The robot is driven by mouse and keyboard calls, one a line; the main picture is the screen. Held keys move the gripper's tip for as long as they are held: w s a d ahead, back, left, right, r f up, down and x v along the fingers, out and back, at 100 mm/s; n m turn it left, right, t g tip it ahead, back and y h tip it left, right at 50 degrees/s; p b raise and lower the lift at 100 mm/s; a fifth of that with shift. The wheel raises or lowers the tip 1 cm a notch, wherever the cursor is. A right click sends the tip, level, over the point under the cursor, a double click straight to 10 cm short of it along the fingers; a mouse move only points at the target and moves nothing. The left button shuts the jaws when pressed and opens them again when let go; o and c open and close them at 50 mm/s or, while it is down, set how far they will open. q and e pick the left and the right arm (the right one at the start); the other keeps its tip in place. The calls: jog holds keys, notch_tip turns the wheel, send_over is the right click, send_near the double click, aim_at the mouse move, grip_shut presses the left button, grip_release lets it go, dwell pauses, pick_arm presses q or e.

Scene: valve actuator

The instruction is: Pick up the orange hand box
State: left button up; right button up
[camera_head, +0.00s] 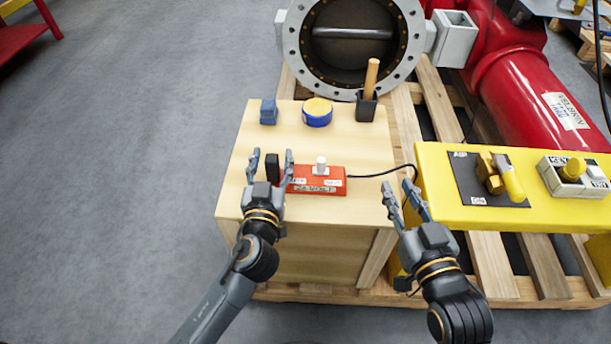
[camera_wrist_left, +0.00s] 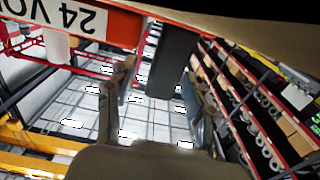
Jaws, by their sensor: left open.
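The orange hand box (camera_head: 318,181) lies on the light wooden crate top, with a white knob, a "24 VOLT" label and a black cable running off to the right. A black block (camera_head: 272,168) stands at its left end; I cannot tell whether it is part of the box. My left gripper (camera_head: 272,158) is open at that end, one finger on each side of the black block. The left wrist view shows the orange box (camera_wrist_left: 125,25) at upper left and the black block (camera_wrist_left: 172,62) between the fingers. My right gripper (camera_head: 398,184) is open and empty right of the box.
A blue block (camera_head: 268,112), a blue-and-yellow round tin (camera_head: 317,112) and a black holder with a wooden handle (camera_head: 367,104) stand at the crate's back. A yellow bench (camera_head: 450,212) with controls is on the right. The large flanged valve (camera_head: 298,50) stands behind.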

pick_arm(q)
grip_shut()
notch_tip(320, 180, up, 9)
jog(key=shift+f, duration=4.05)
